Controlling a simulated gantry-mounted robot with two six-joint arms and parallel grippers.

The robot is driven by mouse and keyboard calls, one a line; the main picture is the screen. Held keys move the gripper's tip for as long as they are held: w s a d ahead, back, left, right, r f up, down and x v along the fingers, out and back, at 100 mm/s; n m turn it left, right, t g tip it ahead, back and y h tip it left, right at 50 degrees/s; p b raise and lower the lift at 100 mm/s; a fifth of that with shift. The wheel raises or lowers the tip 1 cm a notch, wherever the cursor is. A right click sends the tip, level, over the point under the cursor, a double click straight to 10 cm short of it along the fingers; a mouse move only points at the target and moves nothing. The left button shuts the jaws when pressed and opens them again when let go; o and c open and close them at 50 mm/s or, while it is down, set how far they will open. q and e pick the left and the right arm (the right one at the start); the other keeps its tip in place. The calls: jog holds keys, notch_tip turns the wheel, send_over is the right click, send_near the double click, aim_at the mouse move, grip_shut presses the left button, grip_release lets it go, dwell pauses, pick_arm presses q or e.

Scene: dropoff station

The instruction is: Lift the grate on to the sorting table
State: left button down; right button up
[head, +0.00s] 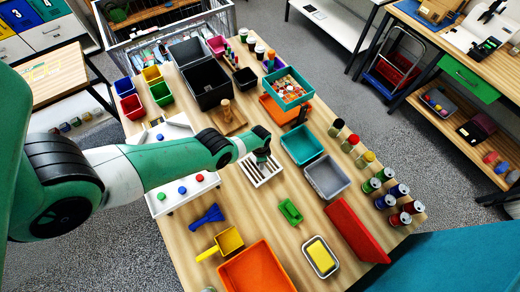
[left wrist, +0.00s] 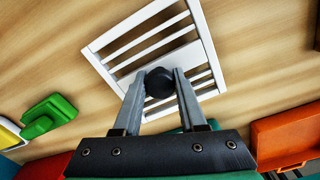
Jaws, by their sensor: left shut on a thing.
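The grate (head: 262,179) is a white slatted square with a dark round knob at its middle. It shows over the wooden sorting table (head: 190,237) near its centre, partly hidden by my left arm. My left gripper (head: 262,157) is directly above it. In the left wrist view, the grate (left wrist: 122,40) is seen from above, and the two fingers of my left gripper (left wrist: 159,85) are shut on its black knob (left wrist: 159,81). I cannot tell whether the grate touches the tabletop. My right gripper is not in view.
Teal (head: 302,146) and grey (head: 326,177) bins stand right of the grate, with an orange tray (head: 274,107) behind. A green scoop-like item (head: 290,211) lies in front. A white rack with coloured knobs (head: 182,189) stands left. Bare wood surrounds the grate's front side.

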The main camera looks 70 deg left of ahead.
pick_arm(q)
jog(key=shift+f+b, duration=0.6)
jog(key=shift+f, duration=0.15)
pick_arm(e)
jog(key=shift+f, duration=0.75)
